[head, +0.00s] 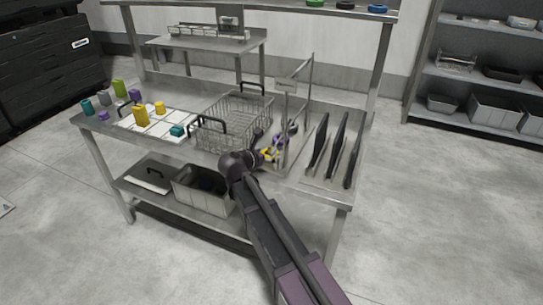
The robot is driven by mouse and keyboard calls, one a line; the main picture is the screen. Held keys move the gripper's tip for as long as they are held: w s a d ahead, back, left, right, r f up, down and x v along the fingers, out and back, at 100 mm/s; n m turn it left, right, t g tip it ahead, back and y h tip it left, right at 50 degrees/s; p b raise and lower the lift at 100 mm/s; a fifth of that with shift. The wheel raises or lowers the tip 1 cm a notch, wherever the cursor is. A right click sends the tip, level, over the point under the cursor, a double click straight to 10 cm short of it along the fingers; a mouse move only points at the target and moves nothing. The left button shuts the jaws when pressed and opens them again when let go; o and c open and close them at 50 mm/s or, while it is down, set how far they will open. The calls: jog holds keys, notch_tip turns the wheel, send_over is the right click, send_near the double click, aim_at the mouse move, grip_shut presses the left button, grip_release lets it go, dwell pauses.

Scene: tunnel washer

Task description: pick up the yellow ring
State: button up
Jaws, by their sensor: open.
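A small yellow ring (267,154) lies low on the steel bench, just right of my arm's end and left of a clear upright panel. My gripper (262,146) is right beside it, small and partly hidden by my wrist. It appears open, with nothing seen held in it. Whether the fingers are around the ring or only beside it cannot be told at this size. A purple ring-like piece (280,140) shows just behind the yellow ring, near the panel.
A wire basket (235,118) with black handles stands left of my gripper. Several dark upright plates (337,145) stand at the right. Green, black and blue rings (345,5) sit on the upper shelf.

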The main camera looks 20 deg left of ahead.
jog(key=c, duration=0.8)
jog(key=shift+r, duration=0.1)
notch_tip(320, 180, up, 10)
jog(key=p, duration=1)
dwell(0.4)
